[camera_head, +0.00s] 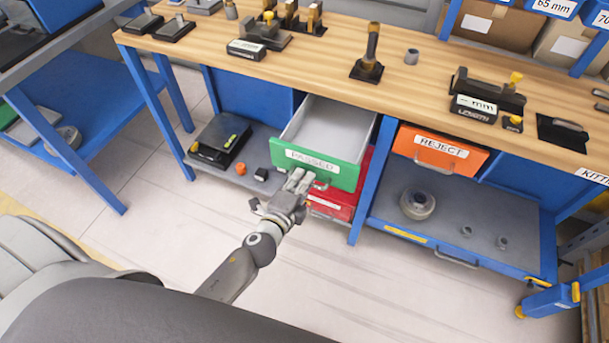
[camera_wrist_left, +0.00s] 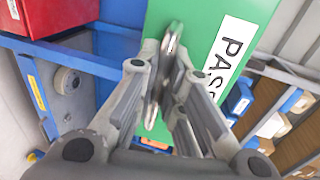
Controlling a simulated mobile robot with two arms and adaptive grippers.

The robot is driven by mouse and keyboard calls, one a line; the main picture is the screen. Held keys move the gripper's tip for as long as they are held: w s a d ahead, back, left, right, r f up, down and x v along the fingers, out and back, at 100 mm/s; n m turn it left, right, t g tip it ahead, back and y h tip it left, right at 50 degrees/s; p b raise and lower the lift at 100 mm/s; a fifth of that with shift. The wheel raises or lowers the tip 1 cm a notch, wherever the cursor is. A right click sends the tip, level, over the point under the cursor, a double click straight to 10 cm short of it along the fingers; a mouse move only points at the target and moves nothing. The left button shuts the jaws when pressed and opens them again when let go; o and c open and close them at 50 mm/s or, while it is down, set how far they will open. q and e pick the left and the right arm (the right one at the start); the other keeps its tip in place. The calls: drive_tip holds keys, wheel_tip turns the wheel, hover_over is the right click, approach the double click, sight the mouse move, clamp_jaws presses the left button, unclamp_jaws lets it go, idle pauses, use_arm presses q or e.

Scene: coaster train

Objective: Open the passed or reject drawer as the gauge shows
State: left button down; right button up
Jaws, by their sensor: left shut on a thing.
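The green PASSED drawer (camera_head: 312,162) is pulled out from under the bench in the head view, and its grey inside shows empty. Its green front (camera_wrist_left: 203,45) fills the middle of the left wrist view. A gauge with a "-- mm" display (camera_head: 477,104) stands on the bench top. My right gripper is not in view.
The wooden bench top (camera_head: 330,58) holds several gauges and blocks. A red drawer unit (camera_head: 335,205) is below the green drawer. Lower grey shelves carry a black device (camera_head: 220,139) and a round metal part (camera_head: 417,204). The floor in front is clear.

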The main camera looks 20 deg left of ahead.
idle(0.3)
use_arm(q)
drive_tip(key=c, duration=1.5)
unclamp_jaws()
drive_tip(key=v, duration=1.2)
drive_tip(key=s+d+f+n+g, duration=0.1)
drive_tip(key=s+f+n+g, duration=0.25)
drive_tip(key=f, duration=0.95)
drive_tip(key=s+f+n+g, duration=0.3)
drive_tip(key=s+f+n, duration=0.15)
drive_tip(key=f, duration=0.95)
drive_tip(key=s+a+f+n+g, duration=0.1)
drive_tip(key=s+f+n+g, duration=0.1)
drive_tip(key=s+f, duration=0.3)
drive_tip(key=s+a+f+n+g, duration=0.2)
drive_tip(key=s+f, duration=0.4)
drive_tip(key=s, duration=0.4)
drive_tip(key=s+a+f+n+g, duration=0.2)
drive_tip(key=s+f+n+g, duration=0.2)
drive_tip(key=s, duration=0.3)
drive_tip(key=shift+s+a+f+y+p, duration=0.1)
drive_tip(key=shift+s+f+y+p, duration=0.1)
drive_tip(key=shift+f, duration=0.15)
drive_tip(key=shift+s+a+f+y+p, duration=0.1)
drive_tip(key=shift+f+p, duration=0.1)
drive_tip(key=shift+f, duration=0.15)
